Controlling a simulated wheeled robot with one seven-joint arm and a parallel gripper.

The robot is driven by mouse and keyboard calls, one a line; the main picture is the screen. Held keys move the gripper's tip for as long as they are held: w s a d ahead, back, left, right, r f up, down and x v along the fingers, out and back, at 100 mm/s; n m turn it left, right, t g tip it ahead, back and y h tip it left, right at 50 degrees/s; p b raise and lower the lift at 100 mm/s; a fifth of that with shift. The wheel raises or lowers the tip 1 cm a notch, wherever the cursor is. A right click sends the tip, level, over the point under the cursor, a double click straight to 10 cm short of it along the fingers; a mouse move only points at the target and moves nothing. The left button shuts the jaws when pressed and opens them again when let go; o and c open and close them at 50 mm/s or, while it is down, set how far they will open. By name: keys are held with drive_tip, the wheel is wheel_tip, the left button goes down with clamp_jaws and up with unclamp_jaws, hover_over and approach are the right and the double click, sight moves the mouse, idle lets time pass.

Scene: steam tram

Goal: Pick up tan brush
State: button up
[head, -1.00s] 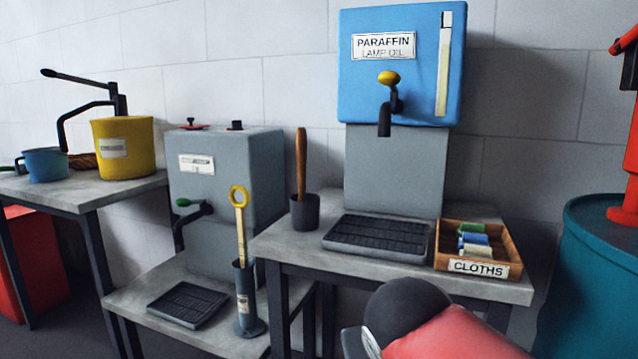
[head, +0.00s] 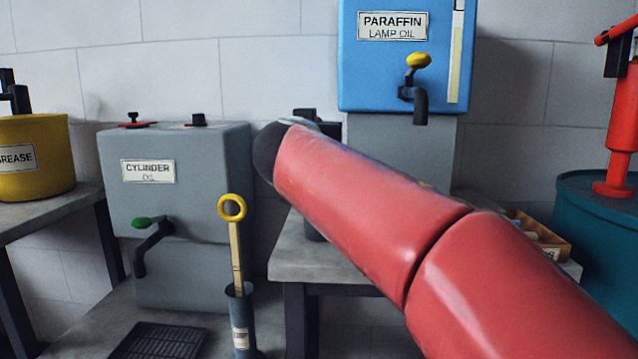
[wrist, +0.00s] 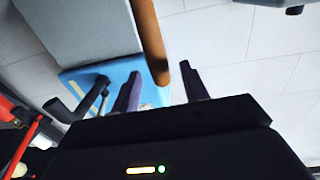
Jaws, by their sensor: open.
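The tan brush (wrist: 150,45) shows in the wrist view as a brown wooden handle slanting down from the top edge. My gripper (wrist: 160,70) is open, and the handle's end lies between its two dark fingers in the picture. I cannot tell whether the handle is truly between them or just beyond, and no grip shows. In the head view my red arm hides the brush and most of my gripper. A small dark part of the brush's cup (head: 312,230) shows below the arm on the table.
The blue paraffin tank (head: 400,75) with its tap stands behind my arm. The grey cylinder oil tank (head: 180,185) and a yellow-ringed dipstick (head: 236,255) stand to the left. The cloths box (head: 552,243) is partly hidden at right, beside a teal drum (head: 595,230).

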drive_tip(key=w, duration=0.1)
drive_tip(key=w+p, duration=0.1)
drive_tip(key=w, duration=0.3)
drive_tip(key=shift+d+f+p, duration=0.15)
drive_tip(key=shift+d+p, duration=0.15)
drive_tip(key=shift+p, duration=0.1)
drive_tip(key=shift+c, duration=0.5)
clamp_jaws()
